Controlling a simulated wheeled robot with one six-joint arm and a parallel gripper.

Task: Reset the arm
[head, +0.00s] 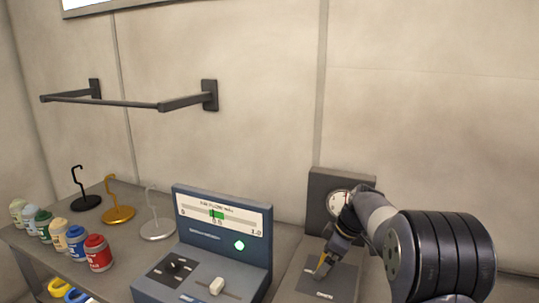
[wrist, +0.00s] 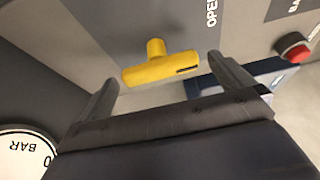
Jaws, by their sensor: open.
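My arm (head: 375,222) reaches in from the right in the head view, over a grey panel on the bench. My gripper (head: 328,256) is at that panel, pointing down. In the wrist view my gripper (wrist: 163,73) is open, with one finger on each side of a yellow T-shaped handle (wrist: 160,68). The handle lies just beyond the fingertips, with clear gaps beside it, and does not look held. A small yellow part of it (head: 322,265) also shows in the head view.
A dial gauge (head: 340,204) stands behind my gripper. A red button (wrist: 293,47) is near the handle. A blue console (head: 222,240) with a lit green lamp is left of my arm. Hook stands (head: 118,213) and several coloured bottles (head: 97,253) stand left; a rail (head: 130,102) is on the wall.

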